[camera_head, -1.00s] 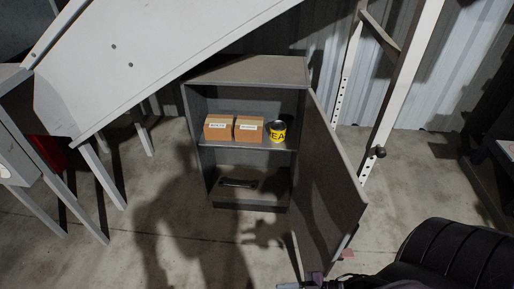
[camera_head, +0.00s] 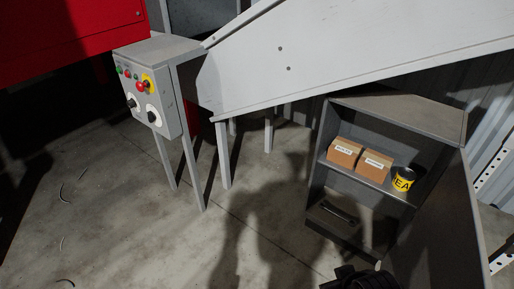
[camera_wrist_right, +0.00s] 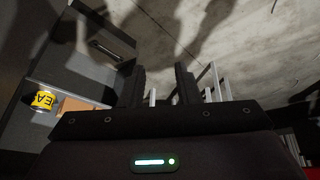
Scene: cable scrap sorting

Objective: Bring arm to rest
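My right gripper (camera_wrist_right: 161,76) shows its two dark fingers spread apart in the right wrist view, with nothing between them. Part of my right arm shows at the bottom edge of the head view, in front of the open grey cabinet (camera_head: 324,187). My left gripper is not in view. Two cardboard boxes with white labels, a left one (camera_head: 344,154) and a right one (camera_head: 373,170), stand on the cabinet's upper shelf beside a yellow-and-black can (camera_head: 403,180). The can also shows in the wrist view (camera_wrist_right: 43,101).
The cabinet door (camera_head: 440,225) stands open at the right. A dark bar-like object (camera_head: 336,211) lies in the lower compartment. Open concrete floor lies between.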

